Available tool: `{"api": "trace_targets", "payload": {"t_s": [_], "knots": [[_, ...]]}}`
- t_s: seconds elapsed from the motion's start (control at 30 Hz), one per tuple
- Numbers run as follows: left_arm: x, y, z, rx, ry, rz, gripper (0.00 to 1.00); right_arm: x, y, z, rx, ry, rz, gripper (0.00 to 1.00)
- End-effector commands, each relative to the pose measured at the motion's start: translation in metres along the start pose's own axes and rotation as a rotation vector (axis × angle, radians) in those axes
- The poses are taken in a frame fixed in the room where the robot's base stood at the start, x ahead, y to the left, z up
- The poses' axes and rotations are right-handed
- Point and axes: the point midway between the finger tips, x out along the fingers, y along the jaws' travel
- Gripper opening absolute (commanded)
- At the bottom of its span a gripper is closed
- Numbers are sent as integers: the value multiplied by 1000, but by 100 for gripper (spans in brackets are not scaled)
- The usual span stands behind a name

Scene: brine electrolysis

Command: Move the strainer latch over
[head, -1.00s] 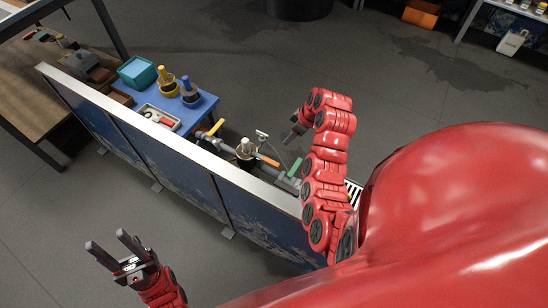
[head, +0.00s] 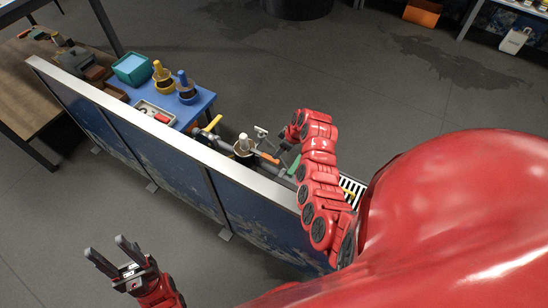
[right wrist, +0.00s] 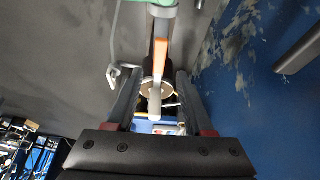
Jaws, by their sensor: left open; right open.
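The strainer (head: 243,147), with a pale top, sits in the grey pipe line behind the blue panel. A small metal T-shaped piece (head: 261,131) stands just beside it; I cannot tell whether this is the latch. My right gripper (head: 284,143) is just right of the strainer, partly hidden by its arm. In the right wrist view my right gripper (right wrist: 154,78) is open and empty, with the round strainer top (right wrist: 157,90) and an orange handle (right wrist: 162,50) showing between its fingers. My left gripper (head: 112,255) is open and empty, outside the panel at lower left.
The blue panel (head: 165,125) with a pale top edge stands between my left gripper and the pipes. A yellow handle (head: 213,123) and a green handle (head: 295,165) are on the pipe line. A blue table (head: 203,103) holds a teal bin (head: 132,68) and yellow and blue items.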

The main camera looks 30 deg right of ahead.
Motion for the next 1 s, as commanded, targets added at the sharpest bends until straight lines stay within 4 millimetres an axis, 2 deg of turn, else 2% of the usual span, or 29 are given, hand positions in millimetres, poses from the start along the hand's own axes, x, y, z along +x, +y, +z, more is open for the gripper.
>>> {"api": "trace_targets", "payload": {"t_s": [0.1,0.4,0.63,1.0], "knots": [[-4,0,1,0,0,0,50,21,-1,1,-1,-3,-3,52],[-13,1,2,0,0,0,50,59,0,1,-2,-2,-1,52],[-16,1,3,0,0,0,50,73,-1,1,0,-1,-2,52],[-17,1,3,0,0,0,50,74,0,0,0,0,1,52]]}}
